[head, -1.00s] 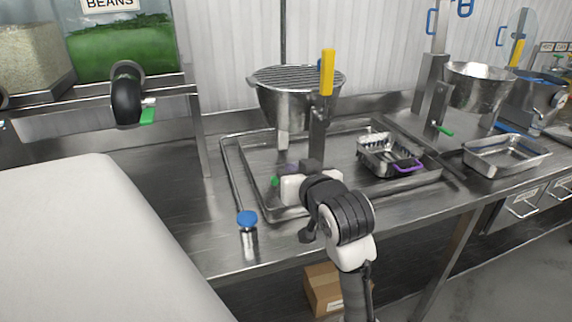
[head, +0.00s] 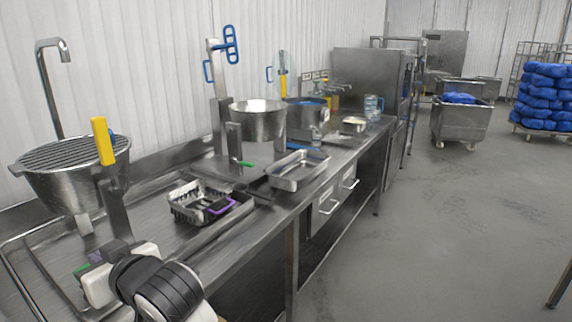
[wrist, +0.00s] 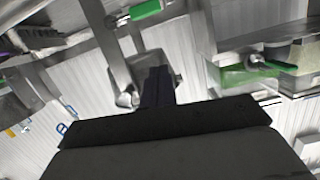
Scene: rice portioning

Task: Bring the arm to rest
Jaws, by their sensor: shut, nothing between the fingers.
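My gripper (wrist: 158,78) shows in the wrist view as dark fingers shut together, with nothing between them. In the head view my arm is at the lower left, over the near side of the sink tray, and the fingers are mostly hidden behind the wrist. A steel hopper with a slatted top (head: 72,172) and a yellow-handled lever (head: 104,142) stand just beyond the arm. A green handle (wrist: 146,10) shows at the top of the wrist view, apart from the fingers.
A steel pan (head: 298,170) and a steel bowl (head: 257,120) stand farther along the counter. The floor (head: 430,220) on the right is open, with a wheeled bin (head: 462,122) farther back.

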